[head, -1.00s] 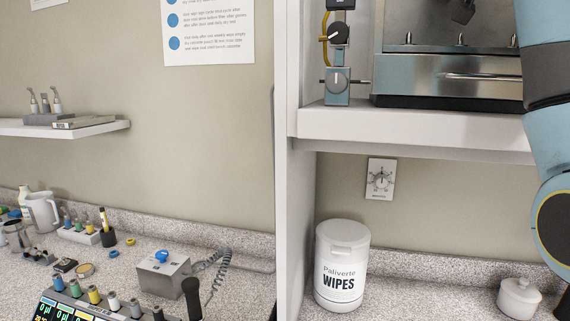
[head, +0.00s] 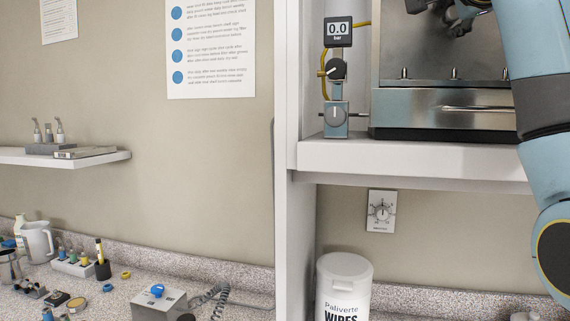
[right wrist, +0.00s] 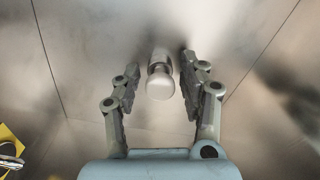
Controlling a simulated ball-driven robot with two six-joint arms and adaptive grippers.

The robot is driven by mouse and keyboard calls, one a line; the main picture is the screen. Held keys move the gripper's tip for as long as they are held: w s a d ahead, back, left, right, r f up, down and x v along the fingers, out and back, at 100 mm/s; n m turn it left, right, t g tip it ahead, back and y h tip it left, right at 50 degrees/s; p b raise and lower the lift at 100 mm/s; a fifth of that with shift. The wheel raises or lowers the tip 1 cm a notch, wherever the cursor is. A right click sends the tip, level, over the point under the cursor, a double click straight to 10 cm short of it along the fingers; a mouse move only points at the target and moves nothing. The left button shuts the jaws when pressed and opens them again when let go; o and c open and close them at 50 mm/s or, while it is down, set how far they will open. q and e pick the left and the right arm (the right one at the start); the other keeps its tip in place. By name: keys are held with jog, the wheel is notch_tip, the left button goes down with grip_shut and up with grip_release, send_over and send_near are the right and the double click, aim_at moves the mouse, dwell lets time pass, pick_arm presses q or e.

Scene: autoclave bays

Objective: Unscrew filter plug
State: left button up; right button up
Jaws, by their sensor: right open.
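The filter plug (right wrist: 160,84) is a pale metal knob with a round end, seen in the right wrist view against a brushed steel surface. My right gripper (right wrist: 160,68) is open, with one finger on each side of the plug. Gaps show between the fingers and the plug, so it is not gripped. In the head view, my right gripper (head: 447,8) is partly cut off by the top edge, in front of the steel autoclave (head: 445,62). The plug cannot be made out there. My left gripper is not in view.
A gauge stand (head: 336,112) reading 0.0 bar is left of the autoclave on the white shelf (head: 410,156). A wipes tub (head: 345,275) stands below. A vertical white panel (head: 288,150) divides the bays. A yellow item (right wrist: 10,145) is at the wrist view's lower left.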

jog(key=m, duration=0.2)
jog(key=shift+m, duration=0.4)
jog(key=m+b, duration=0.1)
jog(key=m, duration=0.4)
jog(key=shift+f+m, duration=0.1)
jog(key=shift+m, duration=0.2)
jog(key=m+b, duration=0.1)
jog(key=m, duration=0.4)
jog(key=shift+m+b, duration=0.35)
jog(key=shift+m, duration=1.05)
